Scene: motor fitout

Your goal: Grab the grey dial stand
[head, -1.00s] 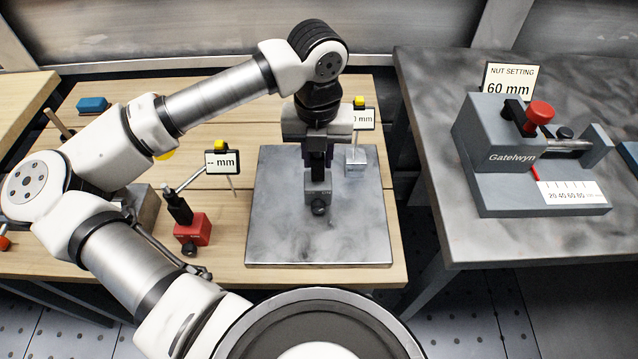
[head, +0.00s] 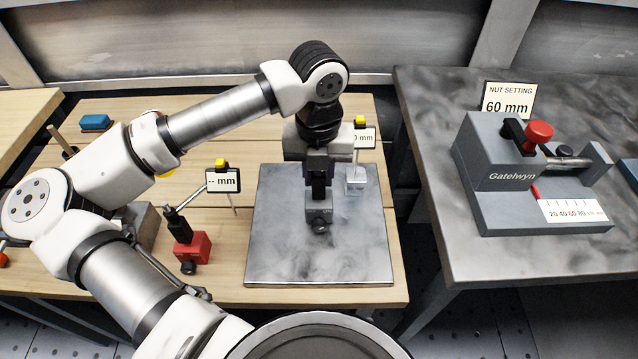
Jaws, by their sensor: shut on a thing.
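The grey dial stand (head: 319,215) stands upright on the grey metal plate (head: 280,255). A dark round knob shows on its front. My gripper (head: 318,188) points straight down and is shut on the upper part of the stand. The fingers and my wrist hide most of the stand's top. I cannot tell whether its base is lifted off the plate or still touches it.
A red dial stand (head: 192,248) with a "-- mm" sign (head: 223,179) is left of the plate. A small silver block (head: 355,180) stands behind right. The grey Gatelwyn fixture (head: 500,170) and its "60 mm" sign (head: 507,99) are on the right table. The plate's front is clear.

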